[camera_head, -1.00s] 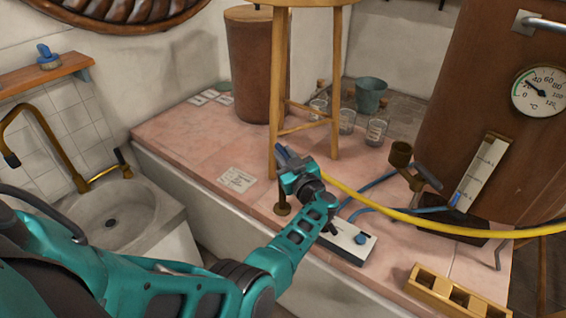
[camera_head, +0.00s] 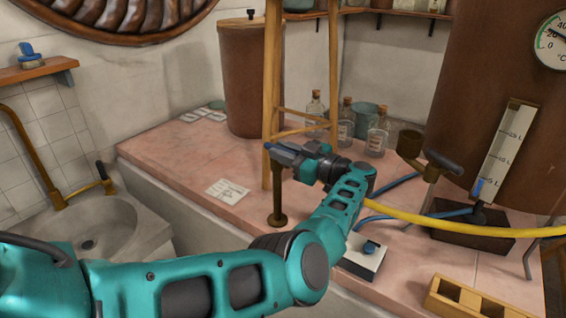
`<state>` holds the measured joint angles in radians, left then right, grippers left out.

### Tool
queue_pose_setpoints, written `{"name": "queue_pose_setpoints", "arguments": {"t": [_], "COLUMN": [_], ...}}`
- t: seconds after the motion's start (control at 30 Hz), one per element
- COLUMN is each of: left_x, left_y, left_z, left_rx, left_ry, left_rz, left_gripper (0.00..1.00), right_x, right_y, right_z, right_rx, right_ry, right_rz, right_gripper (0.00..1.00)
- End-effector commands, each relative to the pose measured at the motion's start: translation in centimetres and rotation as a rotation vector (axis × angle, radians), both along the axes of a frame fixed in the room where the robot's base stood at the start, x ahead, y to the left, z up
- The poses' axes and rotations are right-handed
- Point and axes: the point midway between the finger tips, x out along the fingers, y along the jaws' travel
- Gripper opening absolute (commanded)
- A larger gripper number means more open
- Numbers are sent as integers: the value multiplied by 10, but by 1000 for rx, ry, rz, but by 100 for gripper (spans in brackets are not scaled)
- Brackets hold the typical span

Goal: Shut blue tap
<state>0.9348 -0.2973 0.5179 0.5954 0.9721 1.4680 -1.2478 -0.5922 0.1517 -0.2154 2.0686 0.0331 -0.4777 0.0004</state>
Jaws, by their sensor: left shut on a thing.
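A short brass post (camera_head: 278,204) with a flared foot stands on the pink tiled counter, beside a leg of the wooden stool. My left gripper (camera_head: 284,151) is at the top of this post, its jaws pointing left. It is shut on what looks like the blue tap (camera_head: 268,146). Only a small blue bit shows at the jaws; the rest of the tap is hidden, so how far it is turned cannot be told. My right gripper is not in view.
A white box with a blue knob (camera_head: 370,247) sits beneath my forearm. A yellow hose (camera_head: 440,224) crosses to the right. Glass bottles (camera_head: 377,135) stand behind the gripper. A wooden rack (camera_head: 466,300) is at front right, a sink (camera_head: 98,228) at left.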

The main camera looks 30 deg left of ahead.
Motion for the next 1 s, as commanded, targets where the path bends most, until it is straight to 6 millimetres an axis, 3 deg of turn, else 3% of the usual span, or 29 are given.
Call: {"name": "queue_pose_setpoints", "arguments": {"t": [0.53, 0.57, 0.6, 0.8, 1.0], "left_x": [2, 2, 2, 1, 1], "left_y": [2, 2, 2, 1, 1], "left_z": [4, 4, 4, 2, 1], "left_rx": [5, 5, 5, 3, 2], "left_ry": [-7, -7, -7, -4, -2], "left_rz": [13, 13, 13, 15, 16], "left_gripper": [0, 23, 27, 45, 45], "right_x": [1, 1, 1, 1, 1], "right_y": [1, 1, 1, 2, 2], "right_z": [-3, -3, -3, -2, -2], "right_rx": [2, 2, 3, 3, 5], "right_ry": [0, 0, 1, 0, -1], "right_rz": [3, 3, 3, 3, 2], "right_gripper": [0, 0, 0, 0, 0]}}
